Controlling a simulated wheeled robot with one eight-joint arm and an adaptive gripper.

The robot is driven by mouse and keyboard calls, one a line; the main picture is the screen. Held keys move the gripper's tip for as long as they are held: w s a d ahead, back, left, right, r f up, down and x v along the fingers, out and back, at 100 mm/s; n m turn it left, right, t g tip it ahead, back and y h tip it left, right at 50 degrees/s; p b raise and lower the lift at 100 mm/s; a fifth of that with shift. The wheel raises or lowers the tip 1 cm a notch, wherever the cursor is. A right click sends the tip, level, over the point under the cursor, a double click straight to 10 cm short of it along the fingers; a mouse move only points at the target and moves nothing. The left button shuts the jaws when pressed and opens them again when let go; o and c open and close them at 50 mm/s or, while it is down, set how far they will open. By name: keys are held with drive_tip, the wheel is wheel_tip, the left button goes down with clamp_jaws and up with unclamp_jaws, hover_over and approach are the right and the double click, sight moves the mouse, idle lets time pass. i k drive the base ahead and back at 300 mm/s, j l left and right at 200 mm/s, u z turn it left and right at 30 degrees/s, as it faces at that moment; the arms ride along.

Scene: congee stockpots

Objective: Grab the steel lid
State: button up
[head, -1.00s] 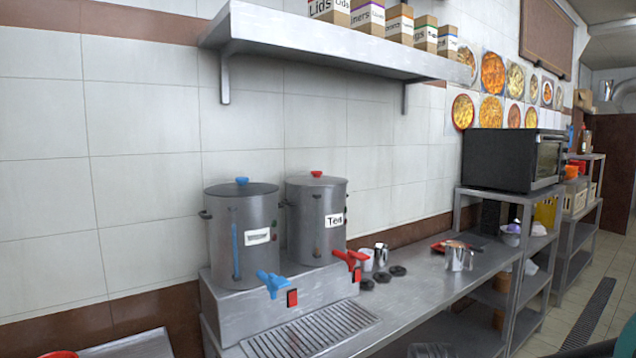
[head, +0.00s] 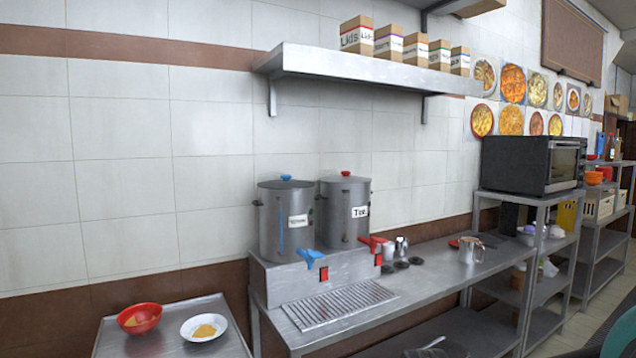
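No loose steel lid can be made out for sure. Two steel urns stand side by side on a raised steel stand. The left urn (head: 286,225) has a closed grey lid with a blue knob (head: 286,177) and a blue tap. The right urn (head: 344,212) has a closed grey lid with a red knob (head: 346,173) and a red tap. I cannot tell whether either lid is the task's lid. My gripper is not in view.
A side table (head: 108,346) at lower left holds a red bowl (head: 139,318) and a white bowl (head: 204,328). The steel counter (head: 436,268) holds metal cups and small dark discs. A wall shelf (head: 380,80) with boxes hangs above. A black oven (head: 530,165) stands right.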

sight(346, 177)
drive_tip(key=u, duration=3.95)
drive_tip(key=k+l+u, duration=0.1)
drive_tip(key=k+l, duration=0.3)
drive_tip(key=k+l+u, duration=0.15)
drive_tip(key=k+l, duration=0.2)
drive_tip(key=k, duration=0.3)
drive_tip(key=k+l+u, duration=0.1)
drive_tip(key=k+l, duration=0.2)
drive_tip(key=k, duration=0.25)
drive_tip(key=k+z, duration=0.3)
drive_tip(key=k, duration=0.15)
drive_tip(key=k+l+z, duration=0.2)
drive_tip(key=k+z, duration=0.15)
drive_tip(key=k+l+z, duration=0.3)
drive_tip(key=k, duration=0.15)
drive_tip(key=z, duration=0.3)
